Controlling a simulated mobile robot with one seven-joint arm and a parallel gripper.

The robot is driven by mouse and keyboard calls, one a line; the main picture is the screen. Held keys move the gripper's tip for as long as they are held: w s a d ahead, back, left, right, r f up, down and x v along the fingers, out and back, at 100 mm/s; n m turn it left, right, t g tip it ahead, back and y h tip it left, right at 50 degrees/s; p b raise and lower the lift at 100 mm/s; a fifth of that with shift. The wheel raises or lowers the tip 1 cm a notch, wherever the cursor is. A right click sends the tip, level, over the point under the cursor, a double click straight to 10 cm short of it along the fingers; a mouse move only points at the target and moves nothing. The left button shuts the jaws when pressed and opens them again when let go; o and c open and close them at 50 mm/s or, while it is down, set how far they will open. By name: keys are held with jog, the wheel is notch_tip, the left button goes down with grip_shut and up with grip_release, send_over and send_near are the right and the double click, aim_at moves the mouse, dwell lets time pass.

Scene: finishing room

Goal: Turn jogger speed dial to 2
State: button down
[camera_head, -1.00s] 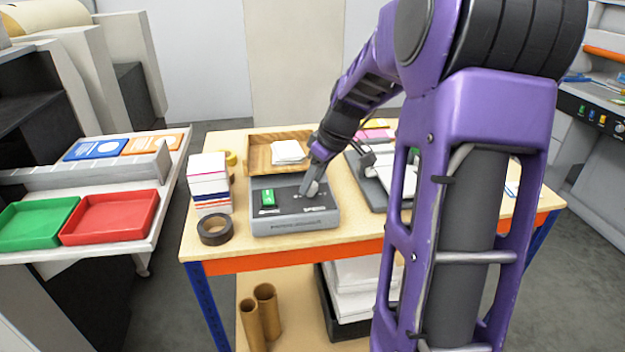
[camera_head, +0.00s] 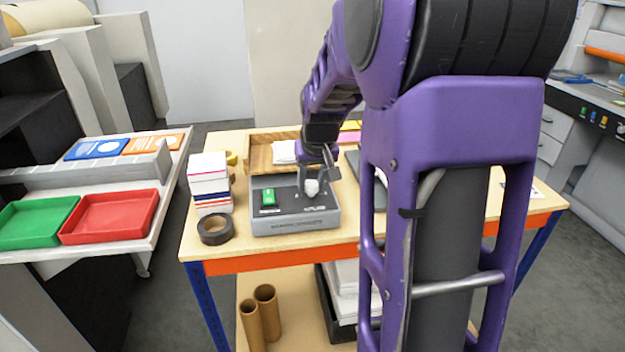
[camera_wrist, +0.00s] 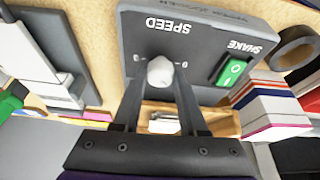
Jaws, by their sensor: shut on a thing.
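The jogger control box (camera_head: 290,226) is a grey box with a dark top on the wooden table. Its white speed dial (camera_wrist: 160,72) sits beside the word SPEED, which appears upside down in the wrist view; the dial also shows in the head view (camera_head: 312,187). My gripper (camera_wrist: 160,80) is shut on the dial from above, one finger on each side. Small marks show at either side of the dial, but the dial's setting cannot be read. A green SHAKE switch (camera_wrist: 231,72) is on the same panel and shows in the head view (camera_head: 268,196).
A wooden tray with paper (camera_head: 262,150) lies behind the box. A stack of cards (camera_head: 208,185) and a dark tape roll (camera_head: 215,230) stand to its left. A grey device (camera_wrist: 40,65) is close on the other side. Bare tabletop (camera_head: 215,254) runs along the front.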

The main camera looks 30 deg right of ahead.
jog(key=m, duration=0.2)
jog(key=m+h+b, duration=0.1)
jog(key=m, duration=0.1)
jog(key=shift+w+a+m+g+h, duration=0.1)
jog(key=shift+a+m+g+h, duration=0.05)
jog(key=shift+m+g+h, duration=0.15)
jog(key=m+g+h+b, duration=0.1)
jog(key=m, duration=0.2)
jog(key=shift+m+b, duration=0.3)
jog(key=shift+m, duration=0.1)
jog(key=m+g, duration=0.1)
jog(key=m, duration=0.2)
jog(key=shift+w+a+h, duration=0.1)
jog(key=shift+h, duration=0.3)
jog(key=shift+m+g, duration=0.9)
jog(key=shift+m, duration=1.2)
jog(key=shift+w, duration=0.1)
jog(key=shift+c, duration=2.2)
grip_release()
